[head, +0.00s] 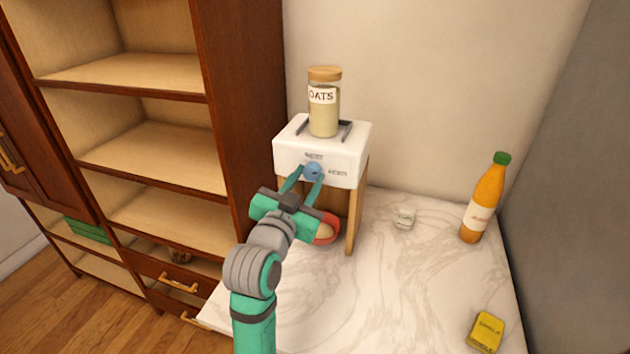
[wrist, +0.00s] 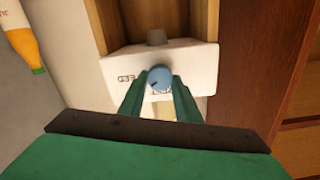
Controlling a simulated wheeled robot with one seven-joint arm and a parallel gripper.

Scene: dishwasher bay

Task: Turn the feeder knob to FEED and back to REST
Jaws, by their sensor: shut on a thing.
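The blue round feeder knob (head: 313,170) is on the front of the white feeder (head: 352,152), which stands on a wooden frame. My gripper (head: 306,174) is shut on the knob, one green finger on each side. In the wrist view the knob (wrist: 160,77) sits between the fingertips (wrist: 159,84). A dark mark on the knob appears to point toward the lower left there. The FEED label (wrist: 127,78) is left of the knob in that upside-down view. In the head view a small label is above the knob and another to its right. A glass OATS jar (head: 323,112) stands on the feeder.
A red bowl (head: 333,228) with pale contents is below the feeder, partly hidden by my gripper. A wooden shelf unit (head: 200,130) stands at left.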

